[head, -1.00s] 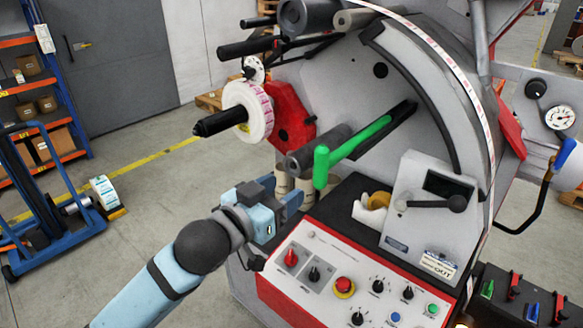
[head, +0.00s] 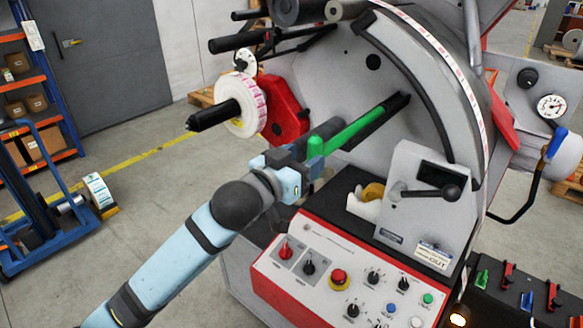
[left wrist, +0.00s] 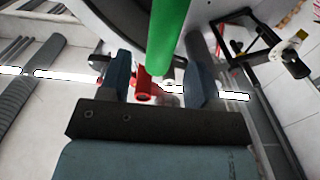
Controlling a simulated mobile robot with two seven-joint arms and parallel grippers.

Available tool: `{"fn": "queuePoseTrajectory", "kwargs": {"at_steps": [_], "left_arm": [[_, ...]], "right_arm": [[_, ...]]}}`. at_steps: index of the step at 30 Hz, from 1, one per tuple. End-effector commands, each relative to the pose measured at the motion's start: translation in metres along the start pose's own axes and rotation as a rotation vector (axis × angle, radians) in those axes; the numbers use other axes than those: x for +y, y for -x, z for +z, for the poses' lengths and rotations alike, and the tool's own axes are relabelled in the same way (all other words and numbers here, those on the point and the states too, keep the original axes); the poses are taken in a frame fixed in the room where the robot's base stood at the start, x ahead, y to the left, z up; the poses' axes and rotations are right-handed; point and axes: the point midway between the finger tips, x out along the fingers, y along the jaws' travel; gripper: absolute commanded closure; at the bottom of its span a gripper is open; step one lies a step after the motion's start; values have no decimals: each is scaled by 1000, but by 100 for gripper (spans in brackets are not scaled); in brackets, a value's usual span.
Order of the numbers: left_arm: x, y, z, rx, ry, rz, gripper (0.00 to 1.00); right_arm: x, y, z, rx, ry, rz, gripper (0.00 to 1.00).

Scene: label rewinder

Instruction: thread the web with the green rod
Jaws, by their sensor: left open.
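The green rod (head: 358,128) lies along a dark slot in the machine's round grey face, with its thick near end (head: 315,147) sticking out toward me. My left gripper (head: 303,163) is at this near end in the head view, partly overlapping it. In the left wrist view the two fingers of the gripper (left wrist: 159,68) stand apart, and the green rod (left wrist: 171,35) comes down from the top between them. The gripper is open; I cannot tell whether a finger touches the rod. The white label web (head: 462,75) runs along the machine's curved rim. My right gripper is out of view.
A white label roll (head: 243,107) on a black spindle and a red part (head: 284,108) stand left of the rod. Below is the control panel (head: 345,270) with knobs and a red button. A grey box with a lever (head: 428,195) stands to the right.

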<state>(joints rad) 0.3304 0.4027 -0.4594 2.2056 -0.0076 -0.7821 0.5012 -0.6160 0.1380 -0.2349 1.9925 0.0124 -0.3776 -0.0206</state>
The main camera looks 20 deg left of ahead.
Motion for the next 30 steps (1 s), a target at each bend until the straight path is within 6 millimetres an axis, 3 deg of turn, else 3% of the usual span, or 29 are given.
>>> {"fn": "queuePoseTrajectory", "kwargs": {"at_steps": [12, 26, 30], "left_arm": [[0, -36, -2, 0, 1, 0, 43], [0, -43, -1, 0, 0, 0, 43], [0, -43, -1, 0, 0, 0, 70]], "right_arm": [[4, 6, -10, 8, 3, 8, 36], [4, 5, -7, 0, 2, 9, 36], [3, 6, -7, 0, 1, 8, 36]]}}
